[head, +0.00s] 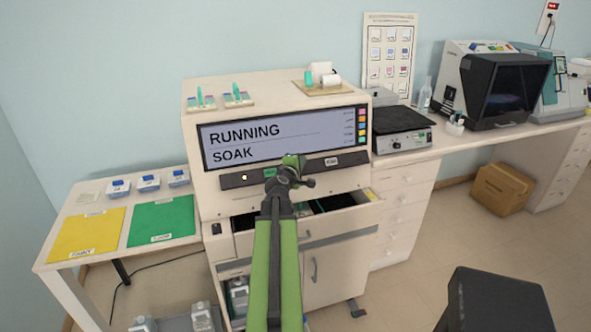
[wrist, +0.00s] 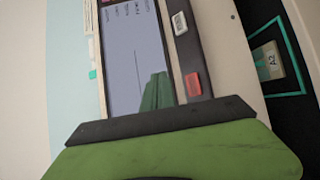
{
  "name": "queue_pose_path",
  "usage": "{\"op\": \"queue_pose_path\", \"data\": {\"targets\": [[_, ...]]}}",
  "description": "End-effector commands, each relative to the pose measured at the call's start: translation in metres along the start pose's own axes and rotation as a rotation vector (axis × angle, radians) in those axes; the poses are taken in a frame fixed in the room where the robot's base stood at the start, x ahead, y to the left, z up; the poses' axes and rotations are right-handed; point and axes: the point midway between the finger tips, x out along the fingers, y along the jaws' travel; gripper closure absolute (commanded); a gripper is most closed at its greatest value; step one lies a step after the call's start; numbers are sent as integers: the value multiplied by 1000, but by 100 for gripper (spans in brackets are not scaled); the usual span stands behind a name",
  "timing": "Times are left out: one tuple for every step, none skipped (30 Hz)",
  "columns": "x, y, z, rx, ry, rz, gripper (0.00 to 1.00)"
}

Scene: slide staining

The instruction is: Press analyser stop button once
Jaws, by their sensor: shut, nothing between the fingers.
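The analyser (head: 205,200) is a cream cabinet whose screen (head: 240,145) reads RUNNING and SOAK. In the wrist view, a red button (wrist: 193,83) and the pale button (wrist: 180,22) sit on this strip. The red button's label is too small to read. My gripper (head: 293,160) is shut and empty in front of the strip, covering its middle in the head view. I cannot tell whether it touches anything.
A side table (head: 65,205) with yellow and green mats stands left. A scale (head: 402,138) stands right on the counter. A dark box (head: 495,300) is at front right.

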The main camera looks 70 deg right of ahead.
Motion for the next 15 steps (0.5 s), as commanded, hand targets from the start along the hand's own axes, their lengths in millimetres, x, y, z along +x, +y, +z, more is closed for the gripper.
{"op": "queue_pose_path", "data": {"targets": [[1,0,2,-3,-1,2,100],[1,0,2,-4,-1,2,100],[1,0,2,-3,-1,2,100],[1,0,2,-3,-1,2,100],[0,0,1,-3,-1,2,100],[0,0,1,-2,-1,2,100],[0,0,1,-2,-1,1,100],[0,0,1,-2,-1,1,100],[1,0,1,-1,-1,1,100],[1,0,1,-1,-1,1,100],[2,-1,0,-1,-1,1,100],[3,-2,0,-1,-2,1,100],[4,-3,0,-1,-2,1,100],[5,-4,-1,-1,-2,0,100],[8,-6,-3,-1,-2,0,100]]}}
